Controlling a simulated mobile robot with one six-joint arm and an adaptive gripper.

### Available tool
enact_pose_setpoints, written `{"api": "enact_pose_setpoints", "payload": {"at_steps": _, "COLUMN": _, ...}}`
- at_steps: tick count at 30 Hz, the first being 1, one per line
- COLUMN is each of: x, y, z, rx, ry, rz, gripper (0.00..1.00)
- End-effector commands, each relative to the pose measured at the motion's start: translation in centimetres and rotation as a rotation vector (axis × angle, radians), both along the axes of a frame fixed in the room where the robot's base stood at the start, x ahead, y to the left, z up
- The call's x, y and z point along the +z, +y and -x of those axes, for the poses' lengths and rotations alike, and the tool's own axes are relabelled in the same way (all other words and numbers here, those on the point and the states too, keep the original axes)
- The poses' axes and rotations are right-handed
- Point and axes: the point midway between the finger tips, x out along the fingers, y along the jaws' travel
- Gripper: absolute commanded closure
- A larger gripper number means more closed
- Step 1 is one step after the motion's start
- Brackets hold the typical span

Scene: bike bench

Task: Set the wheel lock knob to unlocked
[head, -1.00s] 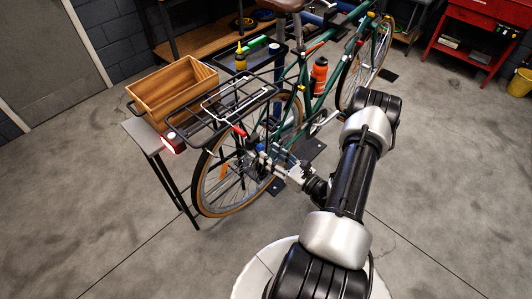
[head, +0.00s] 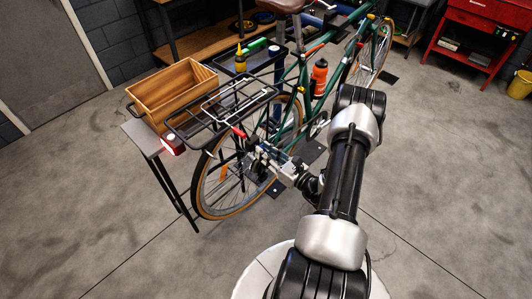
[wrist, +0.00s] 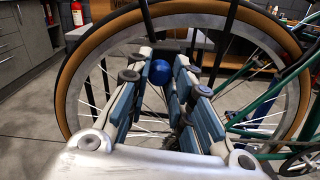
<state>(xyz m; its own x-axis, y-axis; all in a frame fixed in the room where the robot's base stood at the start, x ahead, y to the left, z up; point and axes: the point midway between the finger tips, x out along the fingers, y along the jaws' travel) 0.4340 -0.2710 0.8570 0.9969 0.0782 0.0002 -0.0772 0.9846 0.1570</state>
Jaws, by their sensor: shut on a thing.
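The wheel lock knob, a round blue knob (wrist: 160,72), shows in the wrist view beside the rear wheel's hub area, under a dark bracket. My gripper (wrist: 161,78) has its two blue-padded fingers on either side of it and is shut on it. In the head view my gripper (head: 262,161) is at the rear wheel (head: 205,190) of the green bicycle, and the knob is hidden by it there. I cannot read the knob's lock marking in either view.
A black rear rack (head: 222,106) is above the wheel. A wooden crate (head: 172,90) sits on a small grey table (head: 137,135) to the left, near a lit red tail light (head: 172,143). An orange bottle (head: 319,75) is on the frame. The floor in front is clear.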

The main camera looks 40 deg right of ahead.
Motion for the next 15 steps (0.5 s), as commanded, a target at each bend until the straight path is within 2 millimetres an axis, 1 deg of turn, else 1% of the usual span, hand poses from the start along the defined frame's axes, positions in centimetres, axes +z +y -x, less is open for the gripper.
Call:
{"api": "enact_pose_setpoints", "payload": {"at_steps": 1, "x": -0.01, "y": 0.0, "z": 0.01, "rx": 0.0, "ry": 0.0, "rz": 0.0, "gripper": 0.89}}
{"api": "enact_pose_setpoints", "payload": {"at_steps": 6, "x": -0.01, "y": 0.0, "z": 0.01, "rx": 0.0, "ry": 0.0, "rz": 0.0, "gripper": 1.0}}
{"api": "enact_pose_setpoints", "payload": {"at_steps": 15, "x": -0.02, "y": 0.01, "z": 0.01, "rx": 0.0, "ry": 0.0, "rz": 0.0, "gripper": 1.0}}
